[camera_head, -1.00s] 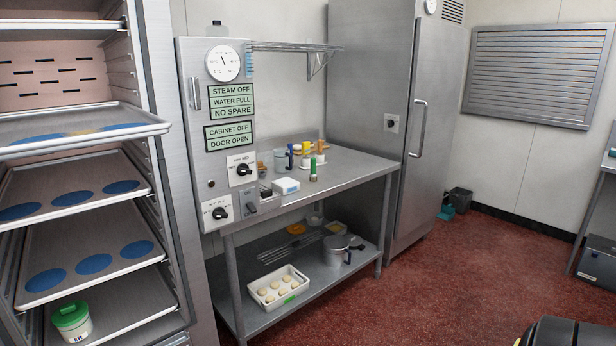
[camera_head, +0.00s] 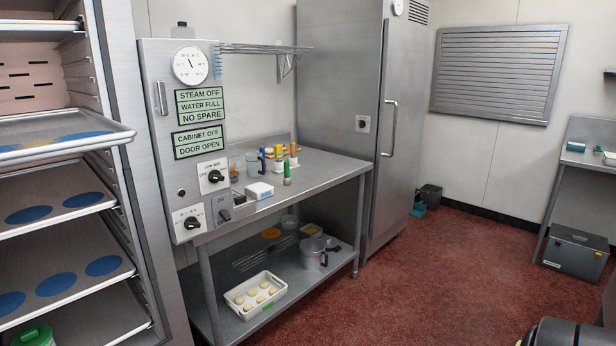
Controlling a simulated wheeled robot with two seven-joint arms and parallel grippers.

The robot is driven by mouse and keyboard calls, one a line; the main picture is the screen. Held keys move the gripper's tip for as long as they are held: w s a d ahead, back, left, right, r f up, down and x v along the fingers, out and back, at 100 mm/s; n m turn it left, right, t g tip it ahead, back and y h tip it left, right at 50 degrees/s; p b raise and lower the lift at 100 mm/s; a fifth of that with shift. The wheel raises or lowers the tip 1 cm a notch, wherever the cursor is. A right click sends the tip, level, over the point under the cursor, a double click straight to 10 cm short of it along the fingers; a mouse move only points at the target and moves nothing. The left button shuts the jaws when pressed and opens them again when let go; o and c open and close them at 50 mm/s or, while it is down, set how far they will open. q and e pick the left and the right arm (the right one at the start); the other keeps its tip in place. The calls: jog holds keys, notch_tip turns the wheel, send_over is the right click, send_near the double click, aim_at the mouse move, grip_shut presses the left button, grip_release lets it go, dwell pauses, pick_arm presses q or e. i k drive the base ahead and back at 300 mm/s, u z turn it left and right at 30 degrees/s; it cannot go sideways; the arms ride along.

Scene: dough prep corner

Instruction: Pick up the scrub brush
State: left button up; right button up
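I cannot pick out a scrub brush for certain. A small blue bristled-looking item (camera_head: 218,66) hangs at the left end of the wire wall shelf, too small to name. A teal item (camera_head: 418,210) lies on the floor in front of a dark bin, its shape unclear. A small teal and white item (camera_head: 577,146) lies on the side table at the right.
A steel table (camera_head: 325,172) holds jars and a white box; its lower shelf has a white dough tray (camera_head: 236,304) and a pot (camera_head: 312,256). A tray rack (camera_head: 130,225) stands left, a tall steel cabinet (camera_head: 342,110) behind. The red floor (camera_head: 450,270) is open at centre right.

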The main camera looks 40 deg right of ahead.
aim_at(287, 180)
jog(key=z, duration=1.05)
jog(key=i, duration=0.95)
jog(key=z, duration=0.95)
jog(key=i, duration=1.7)
jog(key=u, duration=1.3)
jog(key=i, duration=0.65)
jog(key=u, duration=0.6)
